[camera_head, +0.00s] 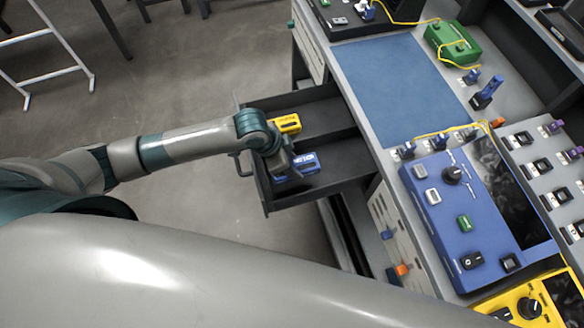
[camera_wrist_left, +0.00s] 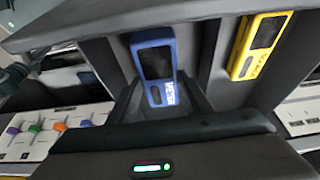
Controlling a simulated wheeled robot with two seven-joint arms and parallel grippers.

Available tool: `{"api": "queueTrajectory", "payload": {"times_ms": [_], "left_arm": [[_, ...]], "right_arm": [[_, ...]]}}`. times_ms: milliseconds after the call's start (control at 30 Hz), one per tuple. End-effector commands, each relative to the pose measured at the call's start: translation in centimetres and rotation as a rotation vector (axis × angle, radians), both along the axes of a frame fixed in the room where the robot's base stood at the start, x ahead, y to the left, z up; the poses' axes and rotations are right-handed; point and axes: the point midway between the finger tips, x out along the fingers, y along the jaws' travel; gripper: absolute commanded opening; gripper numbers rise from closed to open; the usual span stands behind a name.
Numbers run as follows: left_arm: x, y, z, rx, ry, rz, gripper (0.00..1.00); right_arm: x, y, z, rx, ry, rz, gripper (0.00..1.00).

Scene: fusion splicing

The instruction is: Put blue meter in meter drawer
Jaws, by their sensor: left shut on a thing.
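The blue meter (camera_head: 297,167) is within the near compartment of the open dark drawer (camera_head: 335,178), partly hidden under my left gripper in the head view. My left gripper (camera_head: 284,172) reaches over the drawer's left wall and is shut on the blue meter. In the left wrist view the blue meter (camera_wrist_left: 155,62) shows its dark screen and white lettering, just beyond the gripper (camera_wrist_left: 165,100). I cannot tell whether the meter touches the drawer floor. My right gripper is not in view.
A yellow meter (camera_head: 287,124) lies in the far compartment, behind a divider (camera_head: 325,138). The drawer handle (camera_head: 240,165) is on its left. The workbench to the right carries a blue mat (camera_head: 400,85), a blue device (camera_head: 460,205) and a green device (camera_head: 452,43).

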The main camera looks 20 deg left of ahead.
Motion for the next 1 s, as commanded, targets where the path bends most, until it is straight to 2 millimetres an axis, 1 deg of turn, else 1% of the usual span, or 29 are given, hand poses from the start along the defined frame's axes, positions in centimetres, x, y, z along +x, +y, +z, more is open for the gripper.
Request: {"api": "queueTrajectory", "payload": {"times_ms": [133, 233, 433, 533, 967, 1000], "left_arm": [[0.0, 0.0, 0.1, -0.001, -0.001, 0.0, 0.15], [0.0, 0.0, -0.4, 0.0, 0.0, 0.0, 0.15], [0.0, 0.0, -2.7, 0.0, 0.002, 0.001, 0.15], [0.0, 0.0, -3.5, -0.001, -0.001, 0.0, 0.15], [0.0, 0.0, -4.0, 0.001, -0.001, 0.0, 0.15], [0.0, 0.0, -4.0, 0.0, 0.0, 0.0, 0.52]], "right_arm": [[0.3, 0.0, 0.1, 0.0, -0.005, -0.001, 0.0], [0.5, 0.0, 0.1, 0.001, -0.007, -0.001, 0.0], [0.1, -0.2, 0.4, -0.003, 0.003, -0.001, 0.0], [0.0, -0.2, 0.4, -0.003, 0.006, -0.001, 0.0], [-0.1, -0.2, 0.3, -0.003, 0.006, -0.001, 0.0], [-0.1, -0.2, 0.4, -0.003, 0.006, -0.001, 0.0]]}}
